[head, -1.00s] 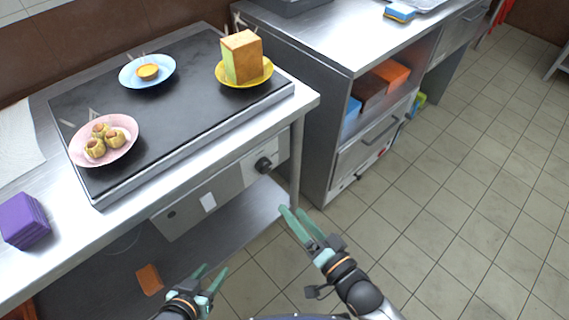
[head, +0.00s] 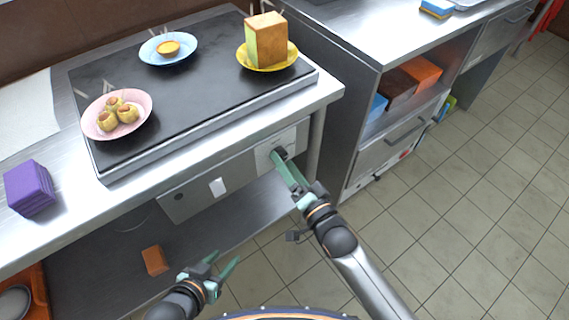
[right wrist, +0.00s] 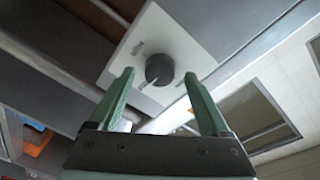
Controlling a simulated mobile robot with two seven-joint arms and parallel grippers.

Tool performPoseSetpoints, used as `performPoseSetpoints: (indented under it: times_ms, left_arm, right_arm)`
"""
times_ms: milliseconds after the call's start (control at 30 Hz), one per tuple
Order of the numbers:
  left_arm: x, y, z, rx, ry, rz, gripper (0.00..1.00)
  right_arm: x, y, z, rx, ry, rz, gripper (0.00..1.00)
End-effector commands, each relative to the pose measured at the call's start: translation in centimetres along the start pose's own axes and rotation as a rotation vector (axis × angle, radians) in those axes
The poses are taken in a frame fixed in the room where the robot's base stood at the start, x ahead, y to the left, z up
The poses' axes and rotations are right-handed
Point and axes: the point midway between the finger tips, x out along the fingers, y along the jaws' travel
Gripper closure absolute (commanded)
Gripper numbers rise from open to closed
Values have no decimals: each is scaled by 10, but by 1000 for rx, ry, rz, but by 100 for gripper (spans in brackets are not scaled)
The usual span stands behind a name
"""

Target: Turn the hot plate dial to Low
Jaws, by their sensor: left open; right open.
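The hot plate (head: 190,85) is a black slab set on the steel counter. Its dial (right wrist: 160,69) is a dark round knob with a pale pointer line on a light panel (right wrist: 178,40) with small marks. In the head view the dial is mostly hidden behind my right gripper (head: 280,160). In the right wrist view my right gripper (right wrist: 158,85) is open, with one green finger on each side of the dial; I cannot tell whether they touch it. My left gripper (head: 222,262) is open and empty, low in front of the counter.
On the hot plate stand a pink plate (head: 140,125) with small dumplings, a blue plate (head: 150,56) with a tart and a yellow plate (head: 285,66) with a cake block. A purple stack (head: 29,188) lies at left. A steel cabinet (head: 350,100) stands at right.

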Motion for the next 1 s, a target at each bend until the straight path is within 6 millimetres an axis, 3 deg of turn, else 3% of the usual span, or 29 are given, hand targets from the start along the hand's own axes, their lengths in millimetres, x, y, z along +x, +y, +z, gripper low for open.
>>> performPoseSetpoints:
  times_ms: [133,433,1000]
  left_arm:
    - [0,-1,4,1,-4,-2,50]
    - [0,-2,2,1,-2,-3,50]
    - [1,-2,-1,2,7,-2,50]
  right_arm:
    - [10,0,0,0,0,0,20]
    - [11,0,0,0,-1,1,21]
    - [11,0,0,0,-1,1,85]
